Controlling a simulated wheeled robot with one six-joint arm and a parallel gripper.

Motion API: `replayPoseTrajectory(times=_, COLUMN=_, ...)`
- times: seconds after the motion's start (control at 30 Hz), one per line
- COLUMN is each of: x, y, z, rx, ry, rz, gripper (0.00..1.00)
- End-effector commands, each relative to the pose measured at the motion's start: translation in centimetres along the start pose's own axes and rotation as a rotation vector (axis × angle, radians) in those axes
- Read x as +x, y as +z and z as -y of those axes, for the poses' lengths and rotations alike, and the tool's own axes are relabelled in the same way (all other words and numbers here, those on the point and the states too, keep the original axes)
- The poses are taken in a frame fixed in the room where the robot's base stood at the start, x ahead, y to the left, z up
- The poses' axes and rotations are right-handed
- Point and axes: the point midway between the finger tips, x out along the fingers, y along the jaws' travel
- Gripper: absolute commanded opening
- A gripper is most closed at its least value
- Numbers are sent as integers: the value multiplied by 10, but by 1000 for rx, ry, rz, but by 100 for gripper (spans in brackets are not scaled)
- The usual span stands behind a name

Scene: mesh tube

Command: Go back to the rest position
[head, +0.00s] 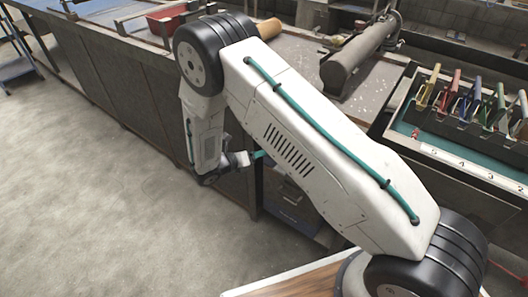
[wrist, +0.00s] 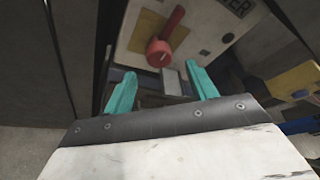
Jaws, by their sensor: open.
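My arm fills the middle of the head view, bent down at the elbow. My gripper (head: 262,155) hangs low in front of the bench's dark front, and only a bit of teal finger shows there. In the wrist view, my gripper (wrist: 161,80) has its two teal fingers apart, with nothing held between them. Beyond them is a pale panel (wrist: 205,30) with a red knob (wrist: 166,38) and partly cut-off lettering. I cannot tell whether the fingers touch anything.
A workbench (head: 120,85) runs along the back, with a dark grey cylinder (head: 362,52) lying on it. Several colour-handled clips (head: 453,95) stand in a tray (head: 440,147) at the right. Open concrete floor (head: 90,190) lies at the left.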

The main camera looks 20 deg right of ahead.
Motion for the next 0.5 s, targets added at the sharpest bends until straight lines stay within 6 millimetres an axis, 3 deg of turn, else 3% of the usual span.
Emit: replayPoseTrajectory(times=0.5, x=-7, y=0, z=0, rx=0, ry=-1, rz=-1, gripper=57)
